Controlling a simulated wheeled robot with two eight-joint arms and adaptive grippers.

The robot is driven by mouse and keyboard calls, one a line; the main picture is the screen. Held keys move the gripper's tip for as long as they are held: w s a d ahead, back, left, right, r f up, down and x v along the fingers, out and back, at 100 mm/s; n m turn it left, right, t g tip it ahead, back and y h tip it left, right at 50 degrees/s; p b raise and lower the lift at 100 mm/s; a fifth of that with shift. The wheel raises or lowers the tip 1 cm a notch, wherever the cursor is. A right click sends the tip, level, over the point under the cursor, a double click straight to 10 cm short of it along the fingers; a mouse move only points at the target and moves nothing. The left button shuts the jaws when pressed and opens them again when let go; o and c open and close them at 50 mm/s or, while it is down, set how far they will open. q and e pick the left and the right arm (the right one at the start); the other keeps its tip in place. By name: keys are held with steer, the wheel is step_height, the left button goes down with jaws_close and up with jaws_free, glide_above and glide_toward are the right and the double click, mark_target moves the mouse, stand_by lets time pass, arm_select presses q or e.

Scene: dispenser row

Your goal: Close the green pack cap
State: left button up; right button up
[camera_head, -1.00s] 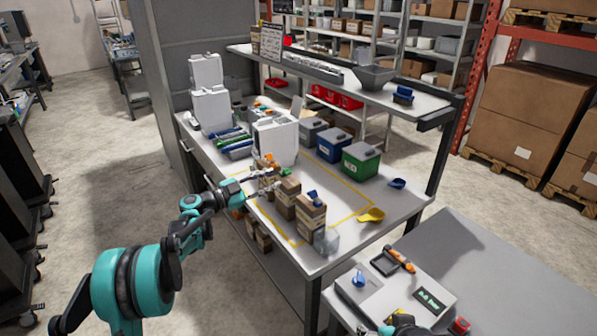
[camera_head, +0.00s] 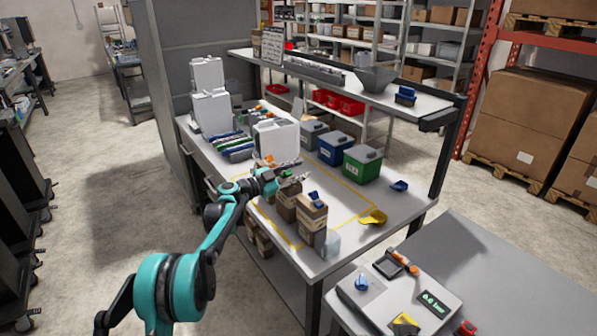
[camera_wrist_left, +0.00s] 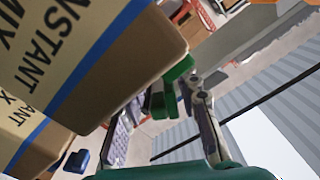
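In the head view, brown packs stand in a row on the bench; the middle pack (camera_head: 287,205) is by my left gripper (camera_head: 293,175). A bit of green (camera_head: 284,173) shows there, mostly hidden by the gripper. In the left wrist view, a brown pack (camera_wrist_left: 130,75) with a blue stripe and "INSTANT" lettering fills the upper left. The green cap (camera_wrist_left: 178,69) shows at its edge, tilted, with a darker green part below. My left gripper's fingers (camera_wrist_left: 162,125) are apart, the green pieces showing beyond the gap between them. Contact cannot be told. My right gripper is out of view.
The front pack (camera_head: 312,222) has a blue cap (camera_head: 316,198). An orange cap (camera_head: 270,159) shows behind my gripper. A clear container (camera_head: 332,242) and a yellow scoop (camera_head: 374,218) are near the bench edge. Green (camera_head: 362,165) and blue (camera_head: 335,149) bins stand behind.

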arm_select(q)
jaws_close()
steer(key=shift+n, duration=0.3)
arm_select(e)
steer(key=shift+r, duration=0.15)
arm_select(q)
steer(key=shift+w+a+r+n+p, duration=0.15)
steer(key=shift+n+p, duration=0.35)
steer(key=shift+n, duration=0.55)
steer(key=shift+w+a+r+n+p, duration=0.15)
steer(key=shift+n+p, duration=0.4)
steer(key=shift+n, duration=0.55)
steer(key=shift+w+a+r+n+p, duration=0.15)
steer(key=shift+n+p, duration=0.35)
steer(key=shift+n, duration=0.55)
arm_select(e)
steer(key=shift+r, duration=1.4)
arm_select(q)
steer(key=shift+d, duration=0.1)
steer(key=shift+o, duration=0.2)
jaws_free()
